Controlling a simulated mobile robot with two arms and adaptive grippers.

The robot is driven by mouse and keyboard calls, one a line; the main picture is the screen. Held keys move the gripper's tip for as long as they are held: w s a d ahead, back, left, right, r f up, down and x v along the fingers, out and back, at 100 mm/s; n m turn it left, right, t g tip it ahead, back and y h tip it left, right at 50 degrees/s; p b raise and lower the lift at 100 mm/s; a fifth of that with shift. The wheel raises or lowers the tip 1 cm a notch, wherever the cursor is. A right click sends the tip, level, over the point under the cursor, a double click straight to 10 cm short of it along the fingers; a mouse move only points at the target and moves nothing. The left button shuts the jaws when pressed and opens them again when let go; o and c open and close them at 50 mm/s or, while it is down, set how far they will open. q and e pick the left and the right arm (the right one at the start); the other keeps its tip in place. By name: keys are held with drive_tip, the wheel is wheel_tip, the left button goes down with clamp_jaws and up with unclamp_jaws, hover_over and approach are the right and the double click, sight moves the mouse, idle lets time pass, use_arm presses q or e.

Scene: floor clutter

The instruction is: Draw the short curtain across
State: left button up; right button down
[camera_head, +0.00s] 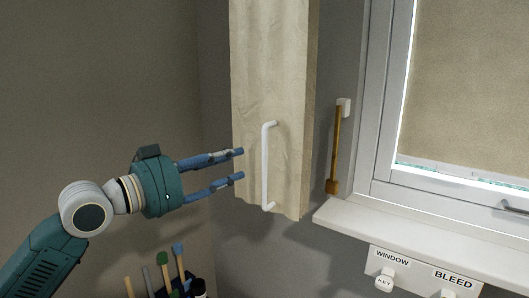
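The short curtain (275,60) is a beige cloth, gathered in a narrow strip to the left of the window. A white bar handle (266,165) stands upright on its lower part. My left gripper (241,164) comes in from the left with its two blue fingers apart, one above the other. The fingertips are just left of the handle in the picture; no contact shows, and the depth gap is hard to judge. Nothing is between the fingers. My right gripper is out of view.
A window with a white frame (383,100) and a pale sill (420,240) is on the right. A brown wand (334,150) hangs on the wall beside it. Brushes (163,260) stand at the bottom left.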

sight(264, 152)
use_arm(q)
drive_tip(key=p+x, duration=0.2)
drive_tip(key=x, duration=0.3)
drive_tip(key=p+x, duration=0.2)
drive_tip(key=x, duration=0.3)
drive_tip(key=shift+d+r, duration=0.2)
drive_tip(key=shift+w+d+f, duration=0.1)
drive_tip(key=shift+w+d, duration=0.15)
drive_tip(key=shift+d, duration=0.05)
drive_tip(key=shift+c, duration=0.2)
clamp_jaws()
